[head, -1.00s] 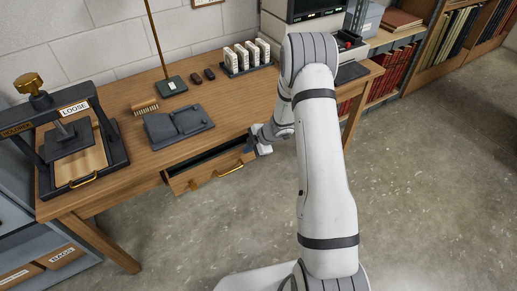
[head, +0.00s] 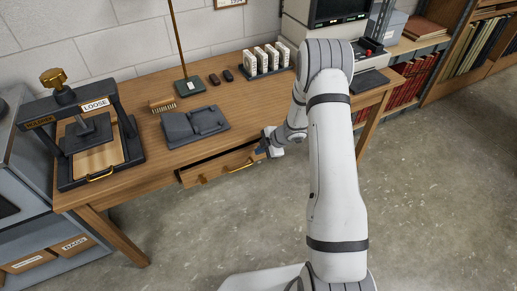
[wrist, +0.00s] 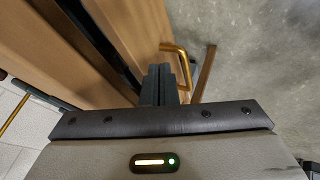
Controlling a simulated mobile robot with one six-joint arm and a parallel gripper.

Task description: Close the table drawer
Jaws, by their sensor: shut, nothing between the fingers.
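The table drawer (head: 220,170) is under the front edge of the wooden table (head: 228,105). It stands partly open, with a narrow dark gap behind its front panel. A brass handle (head: 240,166) is on the drawer front. My gripper (head: 264,150) is at the right end of the drawer front. In the wrist view, the shut fingers (wrist: 159,85) lie by the drawer front (wrist: 138,35), with the handle (wrist: 180,60) just beyond them. The fingers hold nothing. Whether they touch the panel is hard to tell.
A press labelled LOOSE (head: 98,140) stands at the table's left end. A dark tray (head: 194,124), a brush (head: 162,105) and a rack of white items (head: 266,60) are on the tabletop. The concrete floor (head: 440,190) is clear at the right.

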